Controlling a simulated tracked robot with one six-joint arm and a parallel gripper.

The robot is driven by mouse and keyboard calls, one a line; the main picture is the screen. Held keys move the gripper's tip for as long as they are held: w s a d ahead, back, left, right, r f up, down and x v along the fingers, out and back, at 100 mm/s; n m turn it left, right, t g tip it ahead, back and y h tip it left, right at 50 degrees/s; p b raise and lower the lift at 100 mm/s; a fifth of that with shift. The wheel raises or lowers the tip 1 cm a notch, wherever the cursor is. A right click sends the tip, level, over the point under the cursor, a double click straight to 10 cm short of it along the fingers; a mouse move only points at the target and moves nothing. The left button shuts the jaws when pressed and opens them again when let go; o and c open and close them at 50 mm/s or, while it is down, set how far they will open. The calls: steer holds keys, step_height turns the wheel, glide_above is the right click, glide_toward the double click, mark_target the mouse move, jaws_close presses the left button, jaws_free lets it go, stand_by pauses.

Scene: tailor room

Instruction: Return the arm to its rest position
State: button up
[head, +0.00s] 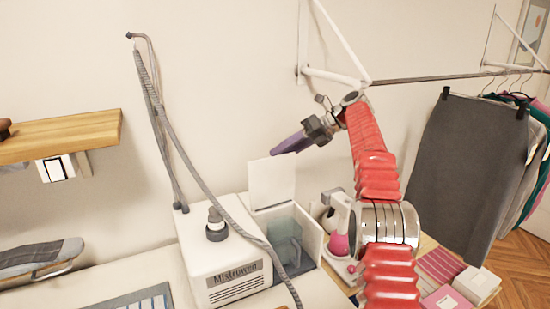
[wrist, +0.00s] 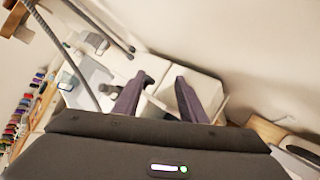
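My gripper (head: 290,145) is at the end of my raised red arm, in front of the wall and above the white steam unit (head: 222,262). It points left and slightly down. In the wrist view my gripper (wrist: 160,82) shows two dark purple fingers spread apart with nothing between them. The gripper is open and empty. The white unit (wrist: 90,92) lies below and beyond the fingers in that view. In the head view the two fingers overlap, so their gap does not show there.
A grey hose (head: 163,120) rises from the unit to the left of my gripper. A wall bracket (head: 340,78) and clothes rail (head: 440,77) are close to my wrist. A wooden shelf (head: 70,136) is at left. A dark skirt (head: 465,165) hangs at right.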

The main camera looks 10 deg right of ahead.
steer(key=shift+s+d+r, duration=0.15)
steer(key=shift+d+r, duration=0.15)
steer(key=shift+r, duration=0.05)
steer(key=w+a+r+n+t, duration=0.2)
steer(key=a, duration=0.3)
steer(key=s+a+n+h, duration=0.3)
steer(key=s+n+h, duration=0.3)
steer(key=s+n, duration=1.35)
steer(key=s+d+f+n+h, duration=0.1)
steer(key=s+f, duration=0.3)
steer(key=s, duration=0.5)
steer(key=s+d+f+n+h, duration=0.2)
steer(key=s+f+n, duration=0.2)
steer(key=s, duration=0.6)
steer(key=s+d+f+n+h, duration=0.1)
steer(key=s+f+n, duration=0.2)
steer(key=s, duration=0.7)
step_height(320, 180, down, 2)
steer(key=shift+d+f+t+h, duration=0.2)
steer(key=shift+f+t+h, duration=0.1)
steer(key=shift+t, duration=0.1)
